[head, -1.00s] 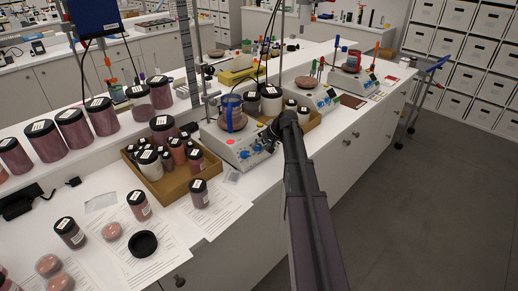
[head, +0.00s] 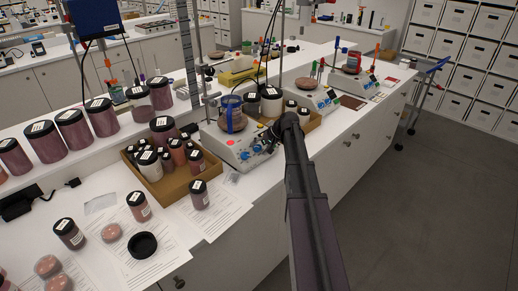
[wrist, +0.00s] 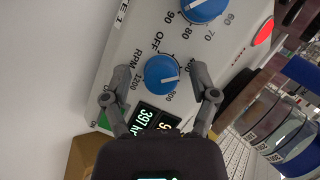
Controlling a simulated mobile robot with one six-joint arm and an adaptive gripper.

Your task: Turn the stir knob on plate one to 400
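The nearest hot plate (head: 225,143) stands on the bench with a blue-banded vessel (head: 232,118) on top. In the wrist view its sloped front panel (wrist: 125,60) fills the middle. My gripper (wrist: 160,86) is open, one finger on each side of the stir knob with a gap visible at both sides.
A cardboard tray (head: 178,185) of small jars is left of the plate. A second tray (head: 311,121) with jars stands behind my arm. Another hot plate (head: 318,98) is farther along the bench. A red light (wrist: 263,31) is on the panel.

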